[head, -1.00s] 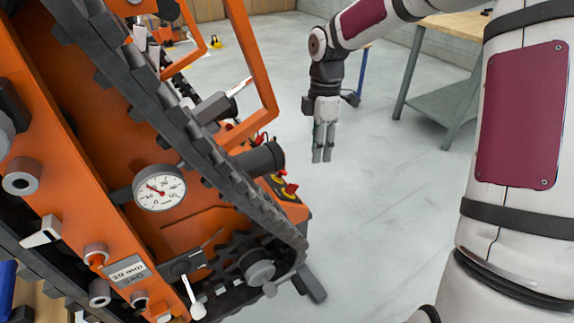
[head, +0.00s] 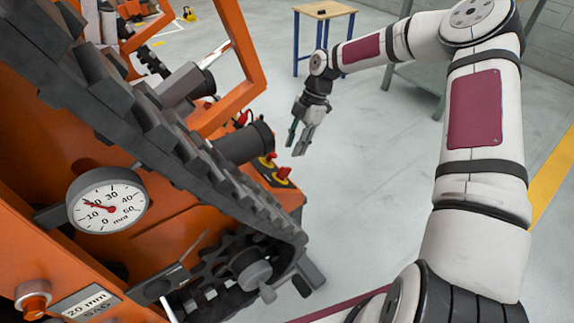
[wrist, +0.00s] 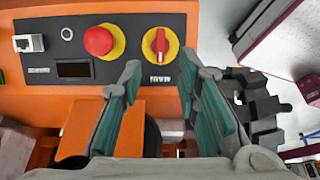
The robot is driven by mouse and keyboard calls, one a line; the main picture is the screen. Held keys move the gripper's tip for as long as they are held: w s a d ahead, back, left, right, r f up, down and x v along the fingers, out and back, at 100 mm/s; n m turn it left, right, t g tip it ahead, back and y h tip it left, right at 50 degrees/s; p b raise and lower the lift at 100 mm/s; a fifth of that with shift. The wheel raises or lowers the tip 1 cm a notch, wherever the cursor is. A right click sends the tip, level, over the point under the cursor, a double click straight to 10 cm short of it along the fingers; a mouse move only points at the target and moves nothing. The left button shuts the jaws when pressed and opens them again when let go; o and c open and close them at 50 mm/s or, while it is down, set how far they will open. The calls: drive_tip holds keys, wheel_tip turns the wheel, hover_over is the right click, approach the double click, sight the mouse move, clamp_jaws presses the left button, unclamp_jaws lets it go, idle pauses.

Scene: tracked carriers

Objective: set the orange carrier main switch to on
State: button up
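The main switch (wrist: 160,41) is a red rotary knob on a yellow round plate. It is on the dark control panel (wrist: 110,72) of the orange carrier (head: 290,195). In the wrist view its handle stands upright in the picture; the label below it is too small to read. In the head view the switch (head: 283,174) shows small at the carrier's far end. My gripper (wrist: 170,72) is open and empty, its two green-padded fingers below and either side of the switch in the wrist view, apart from it. In the head view my gripper (head: 298,138) is above and beyond the panel.
A red mushroom button (wrist: 98,40) on yellow sits left of the switch. A grey socket (wrist: 28,43) is further left. The carrier's black track (wrist: 262,108) lies right of my fingers. A gauge (head: 107,206) is on the near side.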

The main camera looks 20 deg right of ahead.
sight(284, 172)
drive_tip(key=b+x, duration=0.1)
drive_tip(key=x, duration=0.6)
drive_tip(key=shift+a+f, duration=0.1)
drive_tip(key=shift+f, duration=0.25)
clamp_jaws()
